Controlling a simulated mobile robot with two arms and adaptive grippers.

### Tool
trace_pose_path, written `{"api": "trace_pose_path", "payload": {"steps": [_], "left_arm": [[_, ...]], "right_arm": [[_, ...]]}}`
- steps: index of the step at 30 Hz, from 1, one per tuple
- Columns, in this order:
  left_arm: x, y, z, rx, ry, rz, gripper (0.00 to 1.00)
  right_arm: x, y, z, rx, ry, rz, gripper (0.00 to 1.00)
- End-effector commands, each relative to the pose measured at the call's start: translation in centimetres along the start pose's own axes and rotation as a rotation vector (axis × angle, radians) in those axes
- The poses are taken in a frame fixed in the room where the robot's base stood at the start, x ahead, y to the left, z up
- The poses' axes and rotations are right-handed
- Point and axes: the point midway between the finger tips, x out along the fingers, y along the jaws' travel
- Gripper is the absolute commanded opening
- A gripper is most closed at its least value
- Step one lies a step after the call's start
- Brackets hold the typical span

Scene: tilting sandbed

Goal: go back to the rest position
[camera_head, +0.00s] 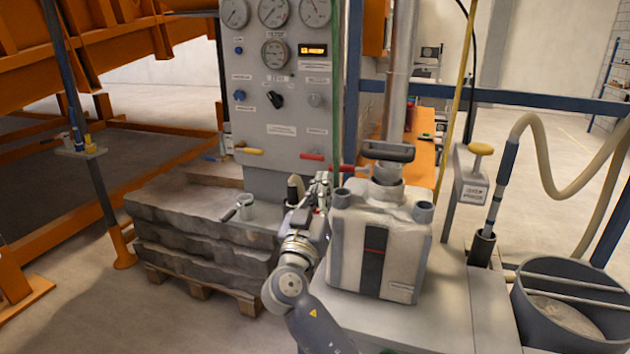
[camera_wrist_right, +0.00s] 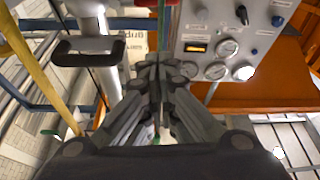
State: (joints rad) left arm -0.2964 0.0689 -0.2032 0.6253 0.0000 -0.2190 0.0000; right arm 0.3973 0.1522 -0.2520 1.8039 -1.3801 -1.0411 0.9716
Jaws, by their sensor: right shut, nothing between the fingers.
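My right gripper (camera_head: 320,185) is at the centre of the head view, just left of the white and grey canister-like unit (camera_head: 378,240) and in front of the lower part of the gauge panel (camera_head: 283,110). Its fingers point up and away from me. In the right wrist view the fingertips of my right gripper (camera_wrist_right: 158,62) meet, with nothing held between them. The gauge panel (camera_wrist_right: 225,40) shows behind them there, with the unit's dark handle (camera_wrist_right: 88,50) to the left. My left gripper is in neither view.
A grey bin (camera_head: 570,310) and a hose (camera_head: 545,150) are at the right. Open floor (camera_head: 110,310) lies at the front left.

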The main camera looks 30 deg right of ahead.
Motion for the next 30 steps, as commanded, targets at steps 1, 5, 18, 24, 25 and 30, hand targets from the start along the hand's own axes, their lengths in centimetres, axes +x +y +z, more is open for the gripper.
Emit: {"api": "trace_pose_path", "payload": {"steps": [1,5,18,24,25,30], "left_arm": [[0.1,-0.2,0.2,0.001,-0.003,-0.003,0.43],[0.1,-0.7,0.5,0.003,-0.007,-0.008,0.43],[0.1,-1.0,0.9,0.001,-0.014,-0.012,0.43],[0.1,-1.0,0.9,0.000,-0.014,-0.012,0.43],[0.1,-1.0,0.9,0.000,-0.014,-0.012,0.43],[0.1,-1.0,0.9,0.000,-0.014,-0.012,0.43]], "right_arm": [[-0.2,0.0,0.0,0.000,0.000,0.000,0.00],[-0.3,0.0,-0.1,0.000,0.000,0.001,0.00],[-12.0,3.5,16.9,-0.158,-0.567,-0.203,0.00],[-24.2,6.7,24.3,-0.288,-0.946,-0.462,0.00],[-25.9,7.1,24.9,-0.303,-0.989,-0.502,0.00],[-33.8,9.3,26.2,-0.365,-1.173,-0.706,0.00]]}}
